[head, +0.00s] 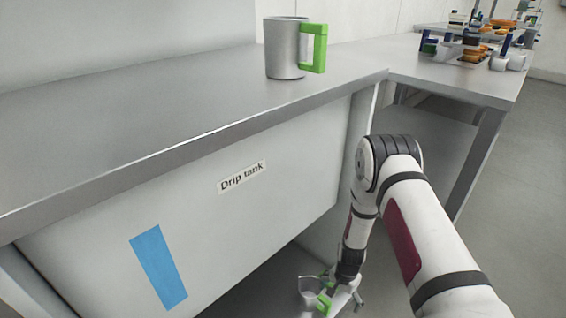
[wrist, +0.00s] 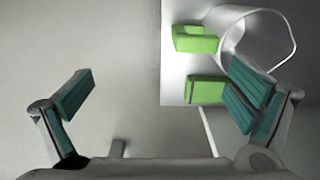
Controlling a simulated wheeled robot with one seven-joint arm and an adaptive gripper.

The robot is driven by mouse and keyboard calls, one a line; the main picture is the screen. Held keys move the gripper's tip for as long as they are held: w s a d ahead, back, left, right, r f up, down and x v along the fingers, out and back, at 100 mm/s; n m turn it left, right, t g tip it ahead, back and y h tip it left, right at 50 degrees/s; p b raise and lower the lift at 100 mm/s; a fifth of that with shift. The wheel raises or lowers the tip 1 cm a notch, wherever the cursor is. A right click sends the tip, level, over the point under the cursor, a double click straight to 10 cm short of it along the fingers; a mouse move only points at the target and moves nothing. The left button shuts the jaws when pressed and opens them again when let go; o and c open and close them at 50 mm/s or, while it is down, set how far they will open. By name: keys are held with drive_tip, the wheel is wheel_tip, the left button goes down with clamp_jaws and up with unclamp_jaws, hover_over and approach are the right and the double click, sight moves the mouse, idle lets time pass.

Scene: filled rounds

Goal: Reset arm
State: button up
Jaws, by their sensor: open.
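My gripper (head: 343,296) is low in front of the bench, at the bottom of the head view. In the wrist view my gripper (wrist: 160,92) has its two fingers wide apart with nothing held between them. A grey mug (head: 308,285) with a green handle is beside my gripper, partly cut off by the frame. In the wrist view the mug (wrist: 287,32) is at the upper right, its green handle (wrist: 200,40) pointing left. The right finger overlaps the mug in that view; I cannot tell whether they touch.
Another grey mug (head: 285,55) with a green handle stands upright on the metal bench top (head: 150,95). Below is a white tank (head: 270,215) labelled "Drip tank", with a blue strip (head: 158,267). A side table (head: 470,85) holds several small items. Open floor (head: 530,200) lies right.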

wheel_tip(320, 180, up, 20)
drive_tip(key=w+a+f+n, duration=0.1)
drive_tip(key=w+n, duration=0.1)
drive_tip(key=w, duration=0.1)
drive_tip(key=s+r+n, duration=0.1)
drive_tip(key=s+r, duration=0.2)
drive_tip(key=r, duration=0.6)
drive_tip(key=s+r+n, duration=0.1)
drive_tip(key=s+r, duration=0.2)
drive_tip(key=r, duration=0.7)
drive_tip(key=s+r+n, duration=0.2)
drive_tip(key=s+r, duration=1.2)
drive_tip(key=s, duration=0.1)
drive_tip(key=s+d+r+n, duration=0.1)
drive_tip(key=s+r+n, duration=0.25)
drive_tip(key=s, duration=1.45)
wheel_tip(320, 180, up, 36)
drive_tip(key=t+p, duration=0.4)
drive_tip(key=p, duration=3)
drive_tip(key=shift+d+f, duration=0.15)
drive_tip(key=shift+d, duration=0.15)
drive_tip(key=shift+m, duration=0.25)
drive_tip(key=shift+c, duration=0.6)
